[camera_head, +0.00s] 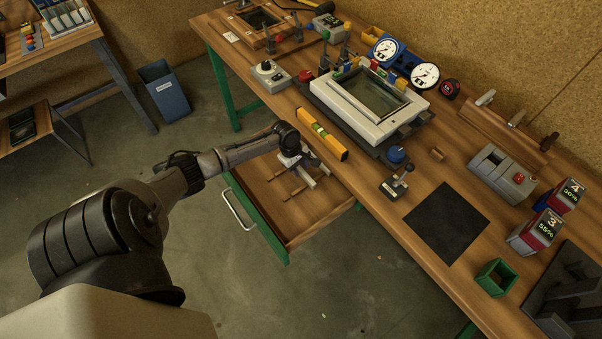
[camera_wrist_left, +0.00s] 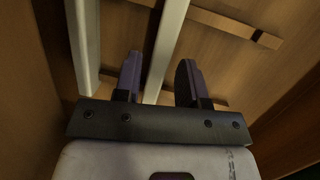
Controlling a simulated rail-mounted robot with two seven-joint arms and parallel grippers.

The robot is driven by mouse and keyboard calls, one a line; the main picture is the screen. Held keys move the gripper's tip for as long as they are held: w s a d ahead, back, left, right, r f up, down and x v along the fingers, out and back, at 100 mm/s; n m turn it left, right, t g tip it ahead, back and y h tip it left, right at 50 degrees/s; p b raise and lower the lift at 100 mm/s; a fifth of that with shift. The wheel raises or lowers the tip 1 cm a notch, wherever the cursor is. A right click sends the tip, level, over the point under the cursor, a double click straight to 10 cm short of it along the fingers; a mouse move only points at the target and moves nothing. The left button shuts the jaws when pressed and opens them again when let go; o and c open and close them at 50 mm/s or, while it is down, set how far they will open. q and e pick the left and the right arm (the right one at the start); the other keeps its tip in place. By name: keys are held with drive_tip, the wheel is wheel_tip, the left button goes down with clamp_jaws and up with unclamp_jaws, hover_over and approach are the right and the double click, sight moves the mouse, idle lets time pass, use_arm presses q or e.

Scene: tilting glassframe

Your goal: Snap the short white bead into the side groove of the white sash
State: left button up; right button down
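The white sash (camera_head: 352,113) with its dark glass pane lies on a dark tilting stand on the workbench. My left gripper (camera_head: 292,160) reaches down into the open drawer below the bench edge. In the left wrist view its two fingers (camera_wrist_left: 160,68) are apart, with no grip visible. One white bead (camera_wrist_left: 168,35) runs between the fingers, closer to the left one. A second white bead (camera_wrist_left: 84,45) lies left of the fingers. Their far ends are cut off in the wrist view, so I cannot tell which is shorter. My right gripper is not in view.
The wooden drawer (camera_head: 325,206) has thin wooden strips on its floor and walls close around the gripper. A yellow level (camera_head: 323,139) lies at the bench edge above it. A blue knob (camera_head: 397,155) and small lever clamp (camera_head: 395,186) stand near the sash. A black mat (camera_head: 446,222) is clear.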

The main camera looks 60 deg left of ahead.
use_arm(q)
drive_tip(key=shift+x, duration=0.9)
drive_tip(key=shift+c, duration=0.4)
clamp_jaws()
wheel_tip(320, 180, up, 9)
drive_tip(key=p, duration=0.2)
drive_tip(key=shift+r+p, duration=0.1)
drive_tip(key=shift+p, duration=0.3)
drive_tip(key=r, duration=0.1)
wheel_tip(320, 180, up, 9)
drive_tip(key=p, duration=1.2)
hover_over(301, 169)
